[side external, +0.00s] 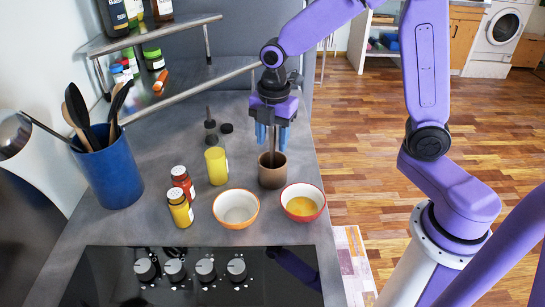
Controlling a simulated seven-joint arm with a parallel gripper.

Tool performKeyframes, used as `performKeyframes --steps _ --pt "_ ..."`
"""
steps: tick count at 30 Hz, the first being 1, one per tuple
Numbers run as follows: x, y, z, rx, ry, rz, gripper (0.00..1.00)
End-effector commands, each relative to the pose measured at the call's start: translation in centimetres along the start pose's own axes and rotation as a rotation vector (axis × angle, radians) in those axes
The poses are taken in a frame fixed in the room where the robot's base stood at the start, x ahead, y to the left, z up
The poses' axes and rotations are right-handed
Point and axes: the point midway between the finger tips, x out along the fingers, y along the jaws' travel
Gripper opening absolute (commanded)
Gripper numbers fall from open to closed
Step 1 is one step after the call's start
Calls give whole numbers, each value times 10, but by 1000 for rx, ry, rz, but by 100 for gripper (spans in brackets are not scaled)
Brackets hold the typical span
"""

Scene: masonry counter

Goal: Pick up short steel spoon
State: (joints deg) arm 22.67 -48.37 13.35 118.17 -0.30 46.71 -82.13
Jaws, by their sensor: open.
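My gripper (272,143), with blue fingers, points down just above a brown cup (272,179) on the grey counter. The fingers are open. A thin, dark upright handle (272,155) stands in the cup and rises between the fingers. It appears to be the short steel spoon; its lower end is hidden inside the cup and its upper end is hidden by the gripper. I cannot tell whether the fingers touch it.
Two bowls, one whitish (237,222) and one with yellow contents (302,216), stand in front of the cup. A yellow container (216,180), two shakers (180,212) and a blue utensil holder (107,185) are left. A black cooktop (110,285) lies in front.

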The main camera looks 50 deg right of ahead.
Motion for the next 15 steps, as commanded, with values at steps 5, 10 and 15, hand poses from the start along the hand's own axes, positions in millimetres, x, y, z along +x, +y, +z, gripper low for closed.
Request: performKeyframes --steps 5,10,15 --pt "0 0 0 0 0 0 38" --pt "0 0 0 0 0 0 0" --pt "-1 0 0 0 0 0 0"
